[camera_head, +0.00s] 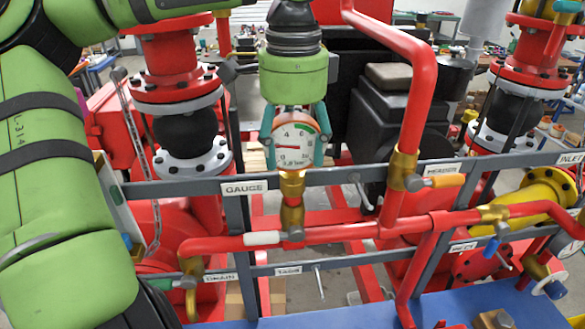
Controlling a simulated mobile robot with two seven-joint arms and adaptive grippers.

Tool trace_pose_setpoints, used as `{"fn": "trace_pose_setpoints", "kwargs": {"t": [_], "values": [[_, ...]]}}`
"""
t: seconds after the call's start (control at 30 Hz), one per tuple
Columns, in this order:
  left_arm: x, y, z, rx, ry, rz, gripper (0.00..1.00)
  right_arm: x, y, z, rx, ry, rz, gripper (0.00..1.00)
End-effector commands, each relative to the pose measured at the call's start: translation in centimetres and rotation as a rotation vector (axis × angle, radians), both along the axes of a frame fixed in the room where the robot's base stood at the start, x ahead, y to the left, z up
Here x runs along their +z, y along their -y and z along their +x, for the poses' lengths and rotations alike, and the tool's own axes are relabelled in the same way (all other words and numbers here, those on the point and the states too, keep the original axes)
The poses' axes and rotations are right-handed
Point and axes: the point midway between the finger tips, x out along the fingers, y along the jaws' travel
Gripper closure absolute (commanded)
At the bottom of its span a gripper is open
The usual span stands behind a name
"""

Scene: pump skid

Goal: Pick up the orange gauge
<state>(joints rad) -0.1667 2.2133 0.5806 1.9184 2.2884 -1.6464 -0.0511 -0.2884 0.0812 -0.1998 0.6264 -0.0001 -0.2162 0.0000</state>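The orange gauge (294,144) has a round white dial with an orange rim and a red needle. It stands upright on a brass fitting (292,213) on the red pipe, at the centre of the head view. My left gripper (294,155) comes down from above, with its green body over the gauge. Its teal fingers lie close along both sides of the dial and look closed on it. The gauge's back is hidden. My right gripper is not in view.
A grey rail with a GAUGE label (244,187) runs just behind the fitting. A red pipe (415,90) rises close on the right. Red flanged columns (170,60) stand at left and right. A blue surface (450,306) lies below.

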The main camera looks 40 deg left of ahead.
Motion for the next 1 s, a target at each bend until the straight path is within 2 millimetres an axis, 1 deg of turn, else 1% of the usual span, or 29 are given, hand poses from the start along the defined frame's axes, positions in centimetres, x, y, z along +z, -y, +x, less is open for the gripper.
{"fn": "trace_pose_setpoints", "kwargs": {"t": [0.03, 0.07, 0.1, 0.3, 0.57, 0.67, 0.77, 0.87, 0.9, 0.97, 1.0], "values": [[0.0, 0.0, 0.0, 0.000, 0.000, 0.000, 0.72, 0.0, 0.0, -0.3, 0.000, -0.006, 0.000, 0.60], [0.0, 0.0, 0.0, 0.000, 0.000, 0.000, 0.84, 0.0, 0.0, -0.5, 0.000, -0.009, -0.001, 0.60], [0.0, 0.0, 0.0, 0.000, 0.000, 0.000, 0.91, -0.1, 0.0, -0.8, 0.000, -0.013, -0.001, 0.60], [0.0, 0.0, 0.0, -0.001, 0.000, 0.000, 0.92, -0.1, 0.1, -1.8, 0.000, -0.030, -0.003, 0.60], [0.3, 0.0, 0.0, 0.000, 0.000, 0.001, 0.92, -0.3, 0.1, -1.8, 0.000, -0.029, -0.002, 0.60], [1.0, 0.0, 0.1, 0.001, 0.002, 0.002, 0.92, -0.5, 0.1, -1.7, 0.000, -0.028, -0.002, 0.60], [2.2, 0.0, 0.0, 0.001, 0.004, 0.002, 0.92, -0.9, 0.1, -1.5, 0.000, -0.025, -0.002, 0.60], [3.8, 0.0, 0.1, 0.002, 0.005, 0.002, 0.92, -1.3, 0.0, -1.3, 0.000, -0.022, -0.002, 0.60], [4.4, 0.3, 0.2, 0.001, 0.003, 0.004, 0.92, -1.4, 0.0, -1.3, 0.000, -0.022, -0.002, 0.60], [4.9, 1.4, 1.0, 0.001, 0.000, 0.006, 0.92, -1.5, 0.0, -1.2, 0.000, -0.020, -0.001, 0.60], [5.4, 2.2, 1.5, -0.001, 0.000, 0.005, 0.92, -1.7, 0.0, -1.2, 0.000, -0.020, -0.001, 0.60]]}}
